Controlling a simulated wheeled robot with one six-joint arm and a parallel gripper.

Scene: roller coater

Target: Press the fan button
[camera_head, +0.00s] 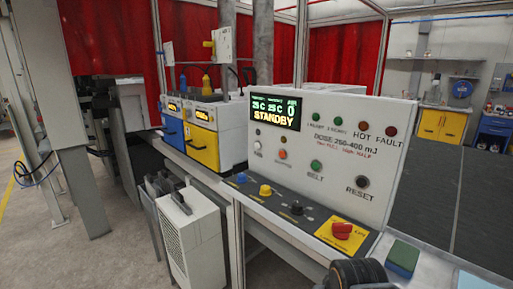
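The control panel (335,118) is a pale upright box with a lit display (275,111) reading STANDBY. A small white button (258,145) is at its left, with a label too small to read. To its right are an orange button (282,154), a green button marked BELT (316,165) and a dark button marked RESET (361,182). I cannot read which button is the fan's. A dark ribbed shape at the bottom edge looks like my gripper (358,272), cut off by the frame. It is below the panel and apart from its buttons; its fingers are not clear.
A sloped ledge in front of the panel carries blue, yellow and black knobs (297,208) and a red emergency knob (342,231). A green-topped block (403,256) lies to the right. Yellow and blue machine units (202,147) stand left; a pale cabinet (190,240) stands below.

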